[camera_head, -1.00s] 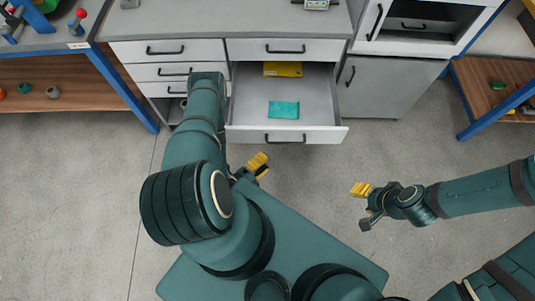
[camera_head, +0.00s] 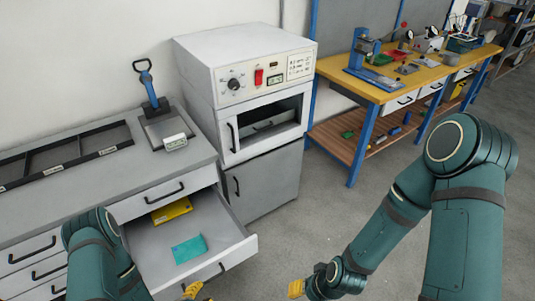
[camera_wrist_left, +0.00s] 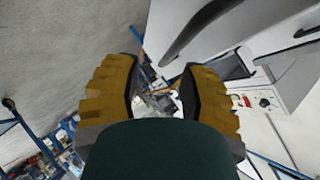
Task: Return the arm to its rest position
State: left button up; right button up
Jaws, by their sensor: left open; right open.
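My left arm (camera_head: 98,258) comes in at the lower left of the head view, in front of the open drawer. A yellow fingertip of my left gripper (camera_head: 193,290) shows at the bottom edge, below the drawer front. In the left wrist view the left gripper (camera_wrist_left: 160,95) has its two yellow fingers apart, with nothing between them. My right arm (camera_head: 395,215) reaches down from the right. My right gripper (camera_head: 297,288) shows at the bottom edge, over the floor, with its yellow fingertips partly cut off. Nothing shows in it.
The open drawer (camera_head: 215,225) holds a yellow packet (camera_head: 172,210) and a teal packet (camera_head: 189,248). A grey cabinet with an oven-like unit (camera_head: 245,75) stands behind it. A workbench (camera_head: 400,85) with blue legs is at the back right. Floor between is clear.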

pick_arm(q)
jog(key=s+d+r+n+g, duration=0.3)
jog(key=d+r+n+g, duration=0.7)
jog(key=n, duration=0.5)
notch_tip(320, 180, up, 3)
jog(key=shift+s+d+f, duration=0.1)
jog(key=shift+s+d, duration=0.3)
jog(key=shift+d, duration=0.1)
jog(key=shift+a+n, duration=0.1)
jog(key=shift+n, duration=0.2)
